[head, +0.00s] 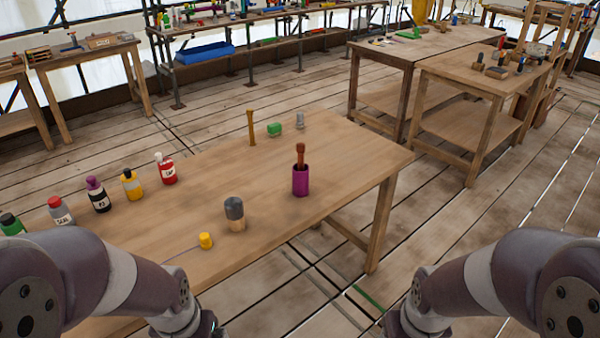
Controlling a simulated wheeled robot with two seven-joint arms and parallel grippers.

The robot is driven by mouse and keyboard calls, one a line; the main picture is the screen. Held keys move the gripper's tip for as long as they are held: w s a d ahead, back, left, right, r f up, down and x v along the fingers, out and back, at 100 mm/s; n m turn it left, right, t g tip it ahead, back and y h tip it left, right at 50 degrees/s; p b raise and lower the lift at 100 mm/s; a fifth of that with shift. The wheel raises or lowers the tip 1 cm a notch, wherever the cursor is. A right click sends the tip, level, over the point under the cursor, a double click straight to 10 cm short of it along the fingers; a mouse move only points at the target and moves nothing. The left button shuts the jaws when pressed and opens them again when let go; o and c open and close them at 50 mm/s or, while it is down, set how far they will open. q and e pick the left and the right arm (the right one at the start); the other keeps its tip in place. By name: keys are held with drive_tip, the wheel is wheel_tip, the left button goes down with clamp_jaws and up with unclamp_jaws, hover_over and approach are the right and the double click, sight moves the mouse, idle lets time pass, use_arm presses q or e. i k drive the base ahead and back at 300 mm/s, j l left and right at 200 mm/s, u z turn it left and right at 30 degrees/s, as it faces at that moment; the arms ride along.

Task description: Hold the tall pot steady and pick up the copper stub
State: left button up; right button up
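A tall purple pot (300,182) stands upright near the right end of the wooden table. A reddish-brown, copper-coloured stub (300,152) stands upright in it, its knobbed upper part showing above the rim. Its lower part is hidden inside the pot. No gripper is near the pot or the stub in the head view. My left arm enters at the lower left and my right arm at the lower right, and both run out of the bottom edge, so neither gripper shows.
The wooden table (190,180) also holds a grey-topped wooden cylinder (235,213), a yellow cylinder (205,240), a brown peg (251,128), a green block (274,129), a small grey cylinder (300,119) and several labelled bottles (132,185). Table around the pot is clear.

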sight(300, 146)
drive_tip(key=i+l+u, duration=0.35)
drive_tip(key=i+l, duration=0.3)
drive_tip(key=i+l+u, duration=0.2)
drive_tip(key=l, duration=0.25)
drive_tip(key=i+l+u, duration=0.2)
drive_tip(key=i+l, duration=0.1)
drive_tip(key=l, duration=0.1)
